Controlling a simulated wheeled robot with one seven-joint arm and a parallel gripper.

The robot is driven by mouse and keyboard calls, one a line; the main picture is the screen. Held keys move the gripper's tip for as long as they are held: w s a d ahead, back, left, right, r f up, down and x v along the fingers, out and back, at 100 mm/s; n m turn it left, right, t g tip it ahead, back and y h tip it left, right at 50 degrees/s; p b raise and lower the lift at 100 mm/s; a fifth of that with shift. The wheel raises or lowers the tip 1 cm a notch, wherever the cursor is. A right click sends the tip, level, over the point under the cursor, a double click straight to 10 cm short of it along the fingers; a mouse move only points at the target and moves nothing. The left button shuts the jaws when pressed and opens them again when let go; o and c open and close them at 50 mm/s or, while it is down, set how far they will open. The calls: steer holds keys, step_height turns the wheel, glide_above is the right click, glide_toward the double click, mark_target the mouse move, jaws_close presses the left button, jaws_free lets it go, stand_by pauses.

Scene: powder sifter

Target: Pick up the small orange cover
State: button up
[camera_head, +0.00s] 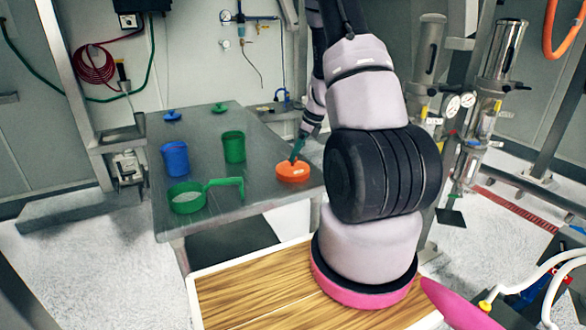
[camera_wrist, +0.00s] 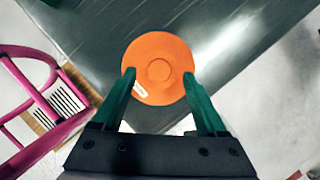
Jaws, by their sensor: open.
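The orange cover (camera_head: 293,174) is a round disc with a small white label, lying on the metal table near its right edge. In the wrist view the cover (camera_wrist: 158,68) shows from above with a raised round centre. My gripper (camera_head: 296,157) is just above the cover in the head view, with its green fingers pointing down. In the wrist view my gripper (camera_wrist: 159,75) is open, one finger at the cover's left edge and one at its right edge. I cannot tell whether the fingers touch it.
The metal table (camera_head: 265,205) also holds a blue container (camera_head: 175,159), a green container (camera_head: 234,147), a green handled sieve (camera_head: 187,197), a small blue cover (camera_head: 172,116) and a small green cover (camera_head: 220,108). These stand to the left, apart from my gripper. The table's front is bare.

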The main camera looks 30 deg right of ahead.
steer(key=shift+x, duration=1.1)
jaws_close()
steer(key=shift+r, duration=0.15)
